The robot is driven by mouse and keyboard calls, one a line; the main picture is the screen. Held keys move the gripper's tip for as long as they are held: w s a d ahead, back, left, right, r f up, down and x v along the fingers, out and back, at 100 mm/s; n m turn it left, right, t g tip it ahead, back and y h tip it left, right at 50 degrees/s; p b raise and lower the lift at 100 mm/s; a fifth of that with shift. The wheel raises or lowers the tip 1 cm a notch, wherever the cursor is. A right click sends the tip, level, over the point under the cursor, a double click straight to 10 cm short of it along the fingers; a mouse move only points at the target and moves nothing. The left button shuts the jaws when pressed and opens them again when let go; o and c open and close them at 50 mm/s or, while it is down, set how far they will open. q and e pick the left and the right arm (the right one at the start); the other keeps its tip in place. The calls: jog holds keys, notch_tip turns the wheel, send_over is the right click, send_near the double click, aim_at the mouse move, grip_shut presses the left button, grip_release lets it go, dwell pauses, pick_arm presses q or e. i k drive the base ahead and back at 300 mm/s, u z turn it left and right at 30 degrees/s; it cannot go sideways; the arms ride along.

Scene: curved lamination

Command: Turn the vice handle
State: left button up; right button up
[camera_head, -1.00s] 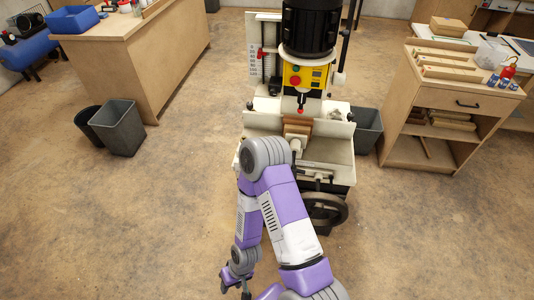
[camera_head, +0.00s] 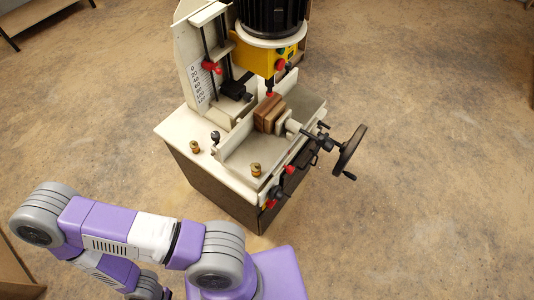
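The vice (camera_head: 283,121) sits on the machine's white bed, with brown wooden blocks (camera_head: 268,112) between its jaws. A dark handwheel (camera_head: 349,150) with a small crank knob (camera_head: 349,176) stands at the right end of the vice's shaft, out past the bed's edge. Nothing touches the wheel. One purple and grey arm of mine crosses the lower left, well apart from the machine. Its far end runs off the bottom edge, so its gripper is out of frame. My other gripper is not in view either.
The machine's white base (camera_head: 185,140) has brass knobs (camera_head: 256,169) and red-tipped levers (camera_head: 289,170) along its near edge. A black motor (camera_head: 271,16) and yellow control box (camera_head: 262,56) overhang the vice. Bare floor (camera_head: 440,180) lies open to the right of the handwheel.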

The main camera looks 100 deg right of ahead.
aim_at(326, 145)
jog(key=i, duration=0.35)
jog(key=z, duration=3.2)
